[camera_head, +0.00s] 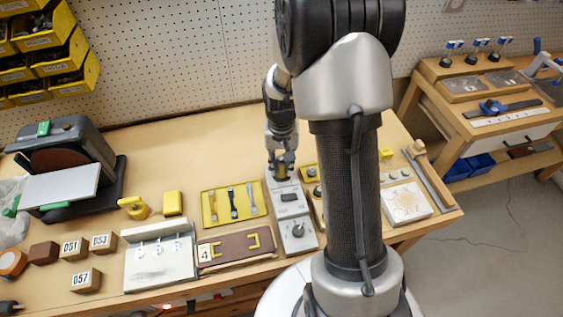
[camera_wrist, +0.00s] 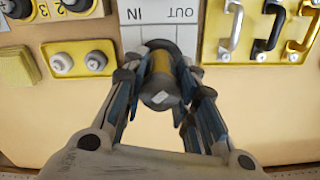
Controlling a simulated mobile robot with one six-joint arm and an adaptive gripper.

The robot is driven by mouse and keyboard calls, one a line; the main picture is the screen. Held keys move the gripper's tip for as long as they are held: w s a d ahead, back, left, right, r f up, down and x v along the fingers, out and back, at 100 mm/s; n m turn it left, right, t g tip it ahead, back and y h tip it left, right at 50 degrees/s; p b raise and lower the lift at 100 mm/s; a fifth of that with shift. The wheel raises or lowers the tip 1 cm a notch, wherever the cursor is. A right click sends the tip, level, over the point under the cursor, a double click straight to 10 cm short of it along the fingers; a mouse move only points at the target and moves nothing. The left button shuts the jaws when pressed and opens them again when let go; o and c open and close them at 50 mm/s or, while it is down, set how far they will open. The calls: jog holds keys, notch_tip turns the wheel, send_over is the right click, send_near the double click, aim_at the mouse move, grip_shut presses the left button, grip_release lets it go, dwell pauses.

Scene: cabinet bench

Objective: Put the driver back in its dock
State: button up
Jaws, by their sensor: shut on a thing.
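The driver is a short dark cylinder with a yellow band (camera_wrist: 161,87), seen nearly end-on in the wrist view. My gripper (camera_wrist: 163,76) is shut on it, with a finger on each side. In the head view my gripper (camera_head: 281,166) points down at the back end of a grey box (camera_head: 291,207) with a dark switch and a knob. In the wrist view this box shows a pale face (camera_wrist: 158,13) marked IN and OUT, with a dark rounded part just beyond the driver. I take the box to be the dock. Whether the driver's lower end is inside it is hidden.
A yellow tray with handles (camera_head: 208,221) lies close to the box's left. A yellow panel with knobs (camera_wrist: 80,63) is close on its other side. A sander (camera_head: 62,160) stands far left. The bench behind the box is clear.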

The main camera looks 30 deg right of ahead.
jog(key=shift+f, duration=0.15)
jog(key=o, duration=1.1)
jog(key=shift+c, duration=0.2)
jog(key=shift+o, duration=0.5)
jog(key=shift+o, duration=0.7)
jog(key=shift+r+p, duration=2.75)
jog(key=shift+r, duration=0.75)
